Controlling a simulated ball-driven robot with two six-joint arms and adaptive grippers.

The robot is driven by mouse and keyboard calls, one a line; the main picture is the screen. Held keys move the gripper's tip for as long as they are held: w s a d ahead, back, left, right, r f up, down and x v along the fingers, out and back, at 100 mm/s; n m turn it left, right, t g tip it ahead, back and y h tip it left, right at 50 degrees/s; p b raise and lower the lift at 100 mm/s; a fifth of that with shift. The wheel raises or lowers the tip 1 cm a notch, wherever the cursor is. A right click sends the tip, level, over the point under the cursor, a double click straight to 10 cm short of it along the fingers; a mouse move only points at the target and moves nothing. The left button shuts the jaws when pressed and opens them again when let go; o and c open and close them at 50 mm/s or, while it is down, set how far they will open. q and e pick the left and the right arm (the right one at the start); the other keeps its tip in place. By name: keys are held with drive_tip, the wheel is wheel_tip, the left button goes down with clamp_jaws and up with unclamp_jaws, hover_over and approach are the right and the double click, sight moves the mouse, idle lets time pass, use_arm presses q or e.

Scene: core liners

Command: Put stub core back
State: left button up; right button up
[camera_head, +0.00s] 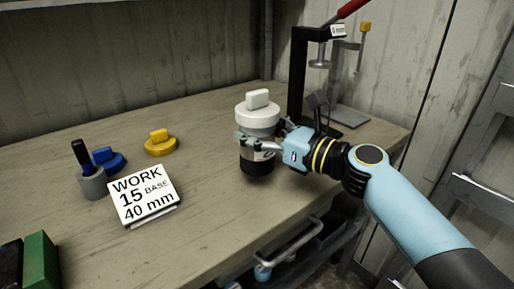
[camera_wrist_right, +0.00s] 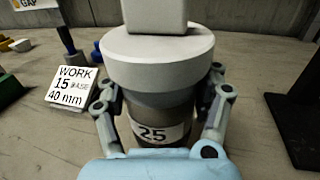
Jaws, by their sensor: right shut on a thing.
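A cylinder with a broad white cap (camera_head: 257,116), a grey body and a dark lower part (camera_head: 257,167) is upright over the bench. In the right wrist view its white cap (camera_wrist_right: 157,55) fills the top centre, and its label (camera_wrist_right: 155,133) reads 25. My right gripper (camera_head: 258,147) is shut around the cylinder's body below the cap. In the right wrist view its two fingers (camera_wrist_right: 158,118) press on both sides. I cannot tell whether the base touches the bench. I cannot tell which thing is the stub core. My left gripper is not in view.
A sign (camera_head: 145,196) reads WORK 15 BASE 40 mm. Left of it are a grey cup with a dark handle (camera_head: 92,184) and a blue cap (camera_head: 110,161). A yellow cap (camera_head: 160,144) lies behind. A black press stand (camera_head: 298,75) stands behind my right gripper. The bench centre is clear.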

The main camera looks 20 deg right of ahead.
drive_tip(key=shift+f+b, duration=0.75)
drive_tip(key=shift+f, duration=1.15)
drive_tip(key=shift+f, duration=0.15)
drive_tip(key=o, duration=1.2)
drive_tip(key=shift+s+d, duration=0.1)
drive_tip(key=b+v, duration=0.1)
drive_tip(key=v, duration=1)
drive_tip(key=shift+b, duration=0.3)
drive_tip(key=shift+s+d, duration=0.2)
drive_tip(key=shift+s, duration=0.1)
